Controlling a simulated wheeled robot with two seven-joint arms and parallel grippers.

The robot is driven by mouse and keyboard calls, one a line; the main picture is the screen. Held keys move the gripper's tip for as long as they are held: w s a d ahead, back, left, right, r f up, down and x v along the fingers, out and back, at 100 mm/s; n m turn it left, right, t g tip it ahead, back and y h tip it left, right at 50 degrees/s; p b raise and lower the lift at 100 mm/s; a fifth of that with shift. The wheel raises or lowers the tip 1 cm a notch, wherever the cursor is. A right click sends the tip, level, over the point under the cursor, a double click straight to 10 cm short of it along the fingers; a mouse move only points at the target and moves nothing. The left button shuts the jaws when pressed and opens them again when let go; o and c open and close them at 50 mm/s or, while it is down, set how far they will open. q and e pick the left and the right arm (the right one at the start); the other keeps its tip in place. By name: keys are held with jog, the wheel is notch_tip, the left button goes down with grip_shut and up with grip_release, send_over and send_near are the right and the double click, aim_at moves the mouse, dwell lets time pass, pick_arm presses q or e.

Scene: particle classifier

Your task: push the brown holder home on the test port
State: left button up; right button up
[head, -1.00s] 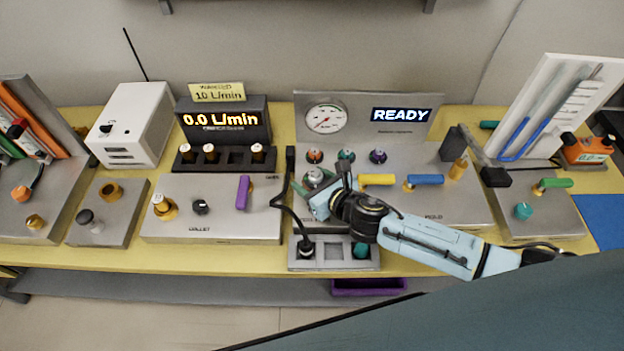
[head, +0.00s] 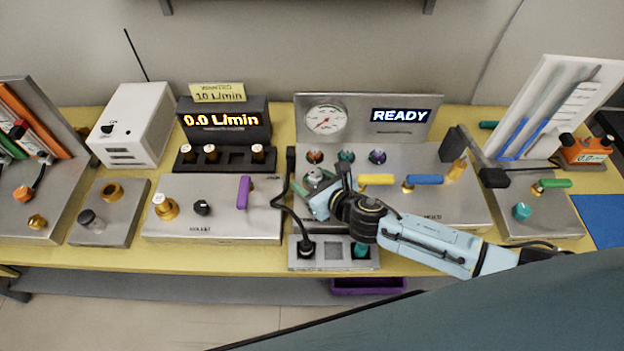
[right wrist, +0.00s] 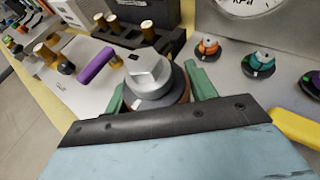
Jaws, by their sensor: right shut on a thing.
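My right gripper (head: 322,191) is over the panel below the round gauge, with its green fingers on either side of a round piece. In the right wrist view this piece has a silver hex top (right wrist: 149,72), a dark ring and a brown lower rim, which I take as the brown holder (right wrist: 182,108). The silver top also shows in the head view (head: 314,176). The right gripper (right wrist: 158,98) is shut on it. The test port under it is hidden by the piece and the gripper, so I cannot tell how fully it is seated. My left gripper is not in view.
Orange, teal and purple ports (head: 346,156) stand just behind the gripper. A yellow lever (head: 377,179) and a blue lever (head: 425,180) lie to its right. A black cable (head: 287,210) runs at its left to a small tray (head: 333,265) in front.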

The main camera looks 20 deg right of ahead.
jog(key=shift+f+b, duration=1.4)
jog(key=shift+f, duration=0.4)
jog(key=o, duration=1.4)
jog(key=p+v, duration=0.1)
jog(key=v, duration=1.2)
jog(key=shift+s+d+r, duration=0.1)
jog(key=shift+s+r, duration=0.05)
